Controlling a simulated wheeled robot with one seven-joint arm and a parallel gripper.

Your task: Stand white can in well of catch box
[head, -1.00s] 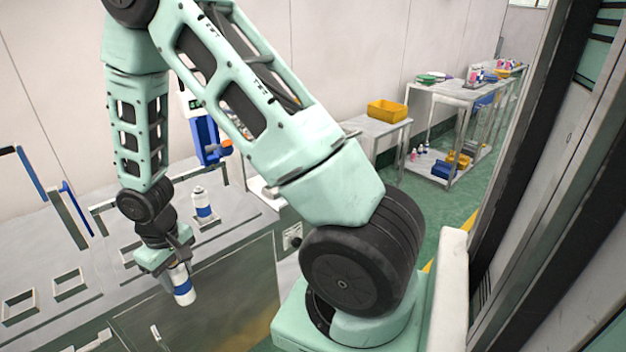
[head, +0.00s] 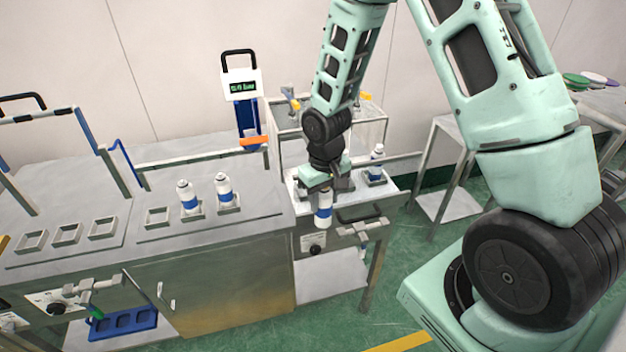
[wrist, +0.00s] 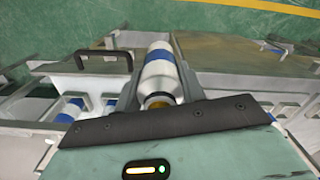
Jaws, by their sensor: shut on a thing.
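A white can with a blue band (head: 324,210) is held upright, nozzle end up, by my gripper (head: 323,190). It shows between the two fingers in the wrist view (wrist: 161,68). The can hangs at the front edge of the right-hand bench (head: 292,192), beside a black handle (head: 360,213); the handle also shows in the wrist view (wrist: 103,58). I cannot tell for certain which fixture is the catch box. Other white, blue-banded parts (wrist: 72,108) lie left of the gripper in the wrist view, partly hidden by it.
Two similar cans (head: 189,198) (head: 225,190) stand in square holders on the left bench (head: 260,205), near empty holders (head: 102,227). Another can (head: 377,160) stands right of my gripper. A blue tray with wells (head: 123,322) sits low left. Green floor (head: 400,270) is open at right.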

